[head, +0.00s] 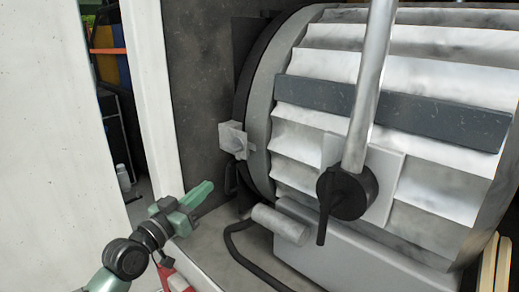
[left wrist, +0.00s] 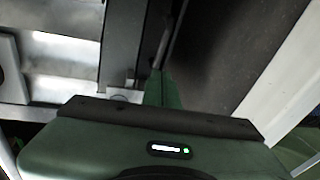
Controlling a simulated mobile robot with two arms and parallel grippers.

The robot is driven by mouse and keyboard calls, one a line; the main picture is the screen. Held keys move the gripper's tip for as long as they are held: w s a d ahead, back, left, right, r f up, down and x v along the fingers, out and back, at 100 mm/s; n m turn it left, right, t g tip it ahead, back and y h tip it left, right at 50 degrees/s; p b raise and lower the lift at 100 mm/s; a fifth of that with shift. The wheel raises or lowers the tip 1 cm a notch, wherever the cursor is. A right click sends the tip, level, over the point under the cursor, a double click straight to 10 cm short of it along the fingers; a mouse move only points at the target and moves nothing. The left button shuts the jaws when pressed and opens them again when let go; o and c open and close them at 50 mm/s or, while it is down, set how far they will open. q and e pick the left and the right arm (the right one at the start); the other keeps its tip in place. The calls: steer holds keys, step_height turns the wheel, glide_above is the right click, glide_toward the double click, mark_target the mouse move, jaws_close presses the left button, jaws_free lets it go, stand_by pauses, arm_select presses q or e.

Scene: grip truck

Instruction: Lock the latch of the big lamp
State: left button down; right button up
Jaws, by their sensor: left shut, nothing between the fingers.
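The big lamp (head: 335,66) is a large grey drum with ribbed sides, filling the right of the head view. A small light-grey block with a short tab, which looks like the latch (head: 232,138), sits at its front rim. My left gripper (head: 207,188) is below and left of this block, apart from it. Its green fingers are shut and empty, pointing up and right. In the left wrist view the closed fingers (left wrist: 160,88) point at a dark gap beside the lamp's rim (left wrist: 124,45). A small pale part (left wrist: 125,94) there may be the latch. My right gripper is not in view.
A metal pole with a black clamp knob (head: 346,193) stands in front of the lamp. A black cable (head: 240,240) loops below it. A white wall panel (head: 60,130) and a door-frame post (head: 150,95) stand at the left. Dark wall lies behind.

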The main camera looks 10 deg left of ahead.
mark_target(239, 147)
arm_select(q)
steer(key=s+d+r+m+h, duration=0.2)
steer(key=s+d+r, duration=0.1)
steer(key=r, duration=0.3)
steer(key=s+d+r+m+h, duration=0.1)
steer(key=s+d+r+h, duration=0.2)
steer(key=r, duration=0.4)
steer(key=shift+s+m, duration=0.15)
steer(key=shift+m, duration=0.25)
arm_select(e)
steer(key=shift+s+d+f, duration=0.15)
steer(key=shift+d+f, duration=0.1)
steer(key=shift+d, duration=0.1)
arm_select(q)
steer(key=shift+d, duration=0.1)
steer(key=shift+r, duration=0.1)
